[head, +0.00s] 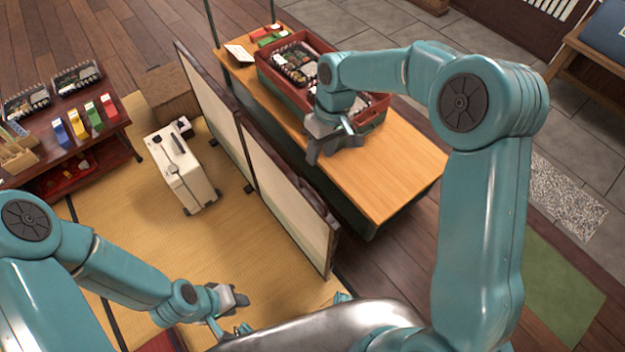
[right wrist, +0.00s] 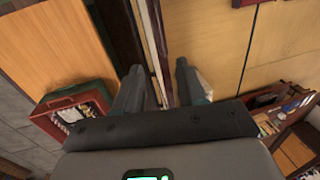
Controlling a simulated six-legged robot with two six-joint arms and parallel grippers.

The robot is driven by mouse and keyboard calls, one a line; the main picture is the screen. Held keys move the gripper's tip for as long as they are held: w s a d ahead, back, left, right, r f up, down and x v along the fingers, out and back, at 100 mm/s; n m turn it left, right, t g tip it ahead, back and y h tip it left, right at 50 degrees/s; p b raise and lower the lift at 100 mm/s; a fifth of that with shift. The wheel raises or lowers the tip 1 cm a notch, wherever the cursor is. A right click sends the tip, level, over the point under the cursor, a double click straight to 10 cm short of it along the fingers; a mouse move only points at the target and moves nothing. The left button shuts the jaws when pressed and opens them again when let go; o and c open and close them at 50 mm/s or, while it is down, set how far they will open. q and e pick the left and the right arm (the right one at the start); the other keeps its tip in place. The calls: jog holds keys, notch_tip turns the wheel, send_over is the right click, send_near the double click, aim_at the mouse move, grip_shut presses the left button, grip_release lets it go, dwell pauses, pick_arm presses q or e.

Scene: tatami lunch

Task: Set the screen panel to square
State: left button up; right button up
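The folding screen has a far panel (head: 212,103) and a near panel (head: 287,204), both pale with dark frames, standing upright on the tatami beside the wooden table. In the head view their top edges run nearly in one line. My right gripper (head: 333,147) is open and empty, and overlaps the table in the picture. In the right wrist view the fingers (right wrist: 158,84) are apart, and the screen (right wrist: 153,35) shows almost edge-on beyond the gap between them. I see no contact. My left gripper (head: 238,314) is low over the mat; its fingers are too unclear to read.
The wooden table (head: 395,170) bears a red crate (head: 376,112) with packed trays. A white suitcase (head: 182,170) stands on the tatami (head: 225,235) left of the screen. A dark low shelf (head: 105,150) with small goods is at the far left.

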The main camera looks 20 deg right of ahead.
aim_at(311, 189)
jog(key=f, duration=0.4)
jog(key=s+a+f, duration=0.1)
jog(key=f, duration=0.3)
jog(key=a+f, duration=0.1)
jog(key=f, duration=0.2)
jog(key=shift+s+a+f, duration=0.2)
jog(key=shift+a+f, duration=0.05)
jog(key=shift+f, duration=0.15)
jog(key=shift+w+f, duration=0.1)
jog(key=shift+f, duration=0.05)
grip_shut()
